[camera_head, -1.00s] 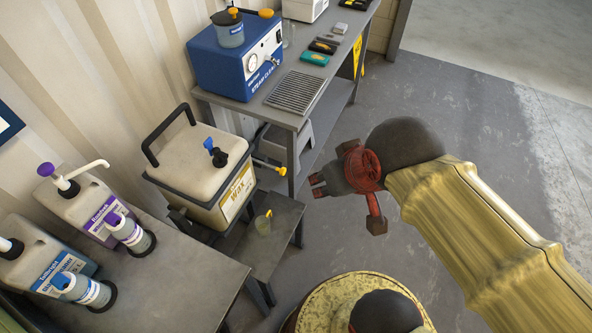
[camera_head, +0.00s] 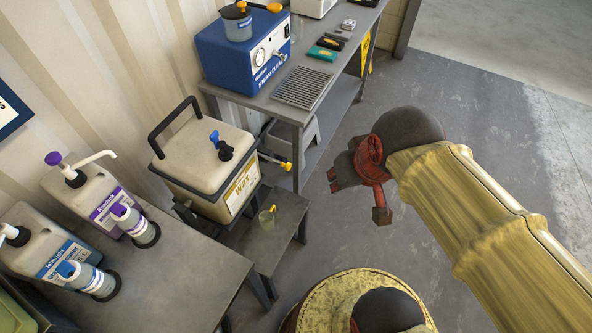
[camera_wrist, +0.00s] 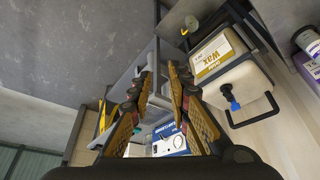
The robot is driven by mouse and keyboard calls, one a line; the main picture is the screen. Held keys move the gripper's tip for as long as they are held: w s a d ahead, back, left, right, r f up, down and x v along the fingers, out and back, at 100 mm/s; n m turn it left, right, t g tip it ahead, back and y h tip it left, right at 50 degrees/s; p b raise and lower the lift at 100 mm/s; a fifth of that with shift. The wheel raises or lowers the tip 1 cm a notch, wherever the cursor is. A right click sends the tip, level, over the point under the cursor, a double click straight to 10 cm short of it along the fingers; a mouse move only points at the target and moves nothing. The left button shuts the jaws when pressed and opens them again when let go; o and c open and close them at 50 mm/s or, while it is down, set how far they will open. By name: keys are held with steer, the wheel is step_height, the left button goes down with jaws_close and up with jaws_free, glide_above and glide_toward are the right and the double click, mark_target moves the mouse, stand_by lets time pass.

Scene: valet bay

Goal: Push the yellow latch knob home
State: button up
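A yellow-tipped part beside the container also shows in the wrist view (camera_wrist: 184,31). I cannot tell for sure that this is the latch knob; an orange-yellow knob (camera_head: 274,7) also sits on top of the blue steam cleaner (camera_head: 238,62). My gripper (camera_head: 332,180) is to the right of the wax container, apart from it and touching nothing. In the wrist view its two fingers (camera_wrist: 161,72) are parted, with nothing between them.
A grey bench (camera_head: 297,113) carries the steam cleaner, a grille and small boxes. A low stand (camera_head: 285,222) holds a small cup (camera_head: 266,219). Bottles with pumps stand on the near left table (camera_head: 185,285). Bare floor (camera_head: 470,110) lies right of the bench.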

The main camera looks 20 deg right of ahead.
steer(key=d+f+m+g, duration=0.1)
steer(key=f, duration=0.2)
steer(key=w+d+f+m+g+y, duration=0.1)
steer(key=f, duration=0.3)
steer(key=w+d+f+m+g, duration=0.1)
steer(key=f, duration=0.3)
steer(key=shift+d+m+g+y+b, duration=0.1)
steer(key=shift+m+g+y+b, duration=0.2)
steer(key=shift+m+g, duration=0.1)
jaws_close()
steer(key=w+d+f+m+t+y+b, duration=0.1)
steer(key=w+f+m+y, duration=0.2)
steer(key=w+f+m, duration=0.45)
steer(key=w+d+f+m+t+y, duration=0.15)
steer(key=w+f+m+y, duration=0.3)
steer(key=f+m, duration=0.65)
steer(key=w+d+f+m+t+h, duration=0.1)
steer(key=w+d+m+t+h, duration=0.1)
steer(key=w, duration=0.5)
steer(key=shift+w+d+f+m+t, duration=0.25)
steer(key=shift+d+f+m+t, duration=0.15)
steer(key=shift+m+t, duration=0.4)
